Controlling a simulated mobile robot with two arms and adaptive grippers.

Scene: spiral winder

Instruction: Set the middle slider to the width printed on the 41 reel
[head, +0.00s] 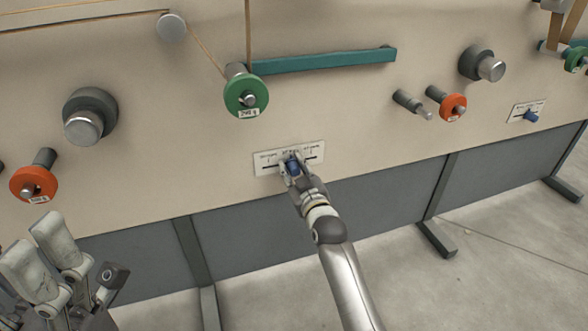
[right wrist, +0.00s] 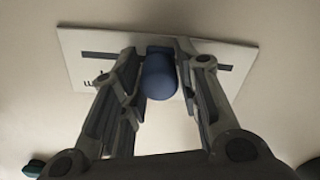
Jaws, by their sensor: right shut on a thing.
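The middle slider's blue knob (head: 292,167) sits near the middle of a white scale plate (head: 266,160) on the beige panel. My right gripper (head: 291,165) is shut on this knob. In the right wrist view the blue knob (right wrist: 160,76) stands between the two fingers, with the white plate (right wrist: 228,62) and its dark slot behind. The scale print is too small to read, and the fingers hide part of it. A green reel (head: 240,98) hangs above the plate with a small label. My left gripper (head: 62,262) is at the lower left, its fingers apart, touching nothing.
An orange reel (head: 34,183) is at the left and another orange reel (head: 453,107) is right of centre. A teal bar (head: 325,61) juts out above the slider. A second blue slider knob (head: 530,116) is at the far right. The floor in front is clear.

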